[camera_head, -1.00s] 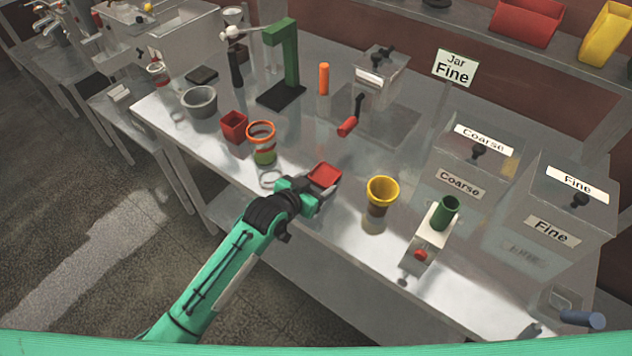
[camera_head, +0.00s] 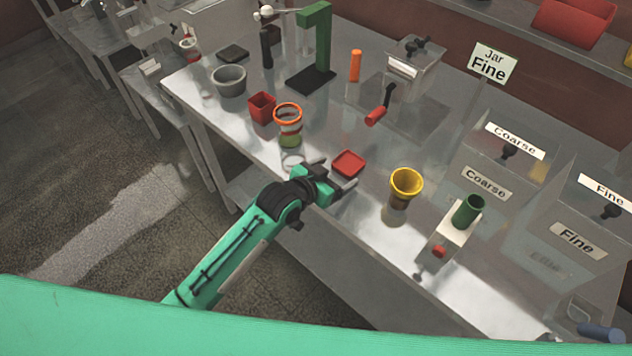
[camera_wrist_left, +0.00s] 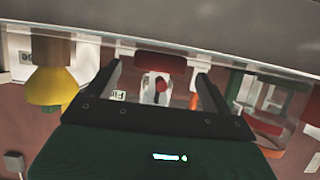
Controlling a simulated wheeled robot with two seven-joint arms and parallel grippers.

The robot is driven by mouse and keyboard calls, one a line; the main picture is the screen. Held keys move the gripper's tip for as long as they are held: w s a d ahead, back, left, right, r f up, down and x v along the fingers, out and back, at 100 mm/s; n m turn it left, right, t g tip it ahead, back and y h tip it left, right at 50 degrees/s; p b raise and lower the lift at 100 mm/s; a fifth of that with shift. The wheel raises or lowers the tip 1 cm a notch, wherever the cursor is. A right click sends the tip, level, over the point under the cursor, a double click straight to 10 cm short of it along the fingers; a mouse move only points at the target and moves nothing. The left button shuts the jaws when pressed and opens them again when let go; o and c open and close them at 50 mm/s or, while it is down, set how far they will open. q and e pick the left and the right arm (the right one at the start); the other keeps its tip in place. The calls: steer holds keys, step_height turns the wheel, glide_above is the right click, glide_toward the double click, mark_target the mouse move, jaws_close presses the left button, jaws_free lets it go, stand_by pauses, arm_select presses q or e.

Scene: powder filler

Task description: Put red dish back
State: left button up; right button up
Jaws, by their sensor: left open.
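The red dish (camera_head: 348,163) is a small shallow square tray lying on the metal table near its front edge. My left gripper (camera_head: 337,174) is open and empty, just in front of the dish, with its fingers pointing at it. In the left wrist view, which looks upside down, the dish (camera_wrist_left: 160,62) shows as a dark red strip between the two spread fingertips (camera_wrist_left: 158,72). The fingers look apart from the dish. My right gripper is in neither view.
A yellow funnel (camera_head: 406,182) stands right of the dish. A jar with an orange ring (camera_head: 288,118) and a red square cup (camera_head: 262,107) stand to the left. A white stand with a green tube (camera_head: 456,226) is farther right. Clear table lies behind the dish.

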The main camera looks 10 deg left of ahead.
arm_select(q)
steer(key=b+v, duration=0.1)
steer(key=v, duration=0.8)
steer(key=shift+s+a, duration=0.25)
steer(key=shift+s, duration=0.05)
steer(key=s+a+f+n+g+y, duration=0.35)
steer(key=s+a, duration=0.45)
steer(key=s, duration=0.4)
steer(key=s+a+f+n+g+y, duration=0.2)
steer(key=s+a+f+g+y, duration=0.25)
steer(key=s+a, duration=0.55)
step_height(320, 180, down, 31)
steer(key=s+d, duration=0.1)
steer(key=d, duration=0.1)
steer(key=s+a+f+g, duration=0.1)
steer(key=s+f, duration=0.8)
steer(key=f, duration=0.1)
steer(key=s+a+f, duration=0.2)
steer(key=s+f, duration=0.8)
steer(key=shift+s+a+f+m+g, duration=0.2)
steer(key=shift+a+f+m+g, duration=0.1)
steer(key=shift+m+g, duration=0.1)
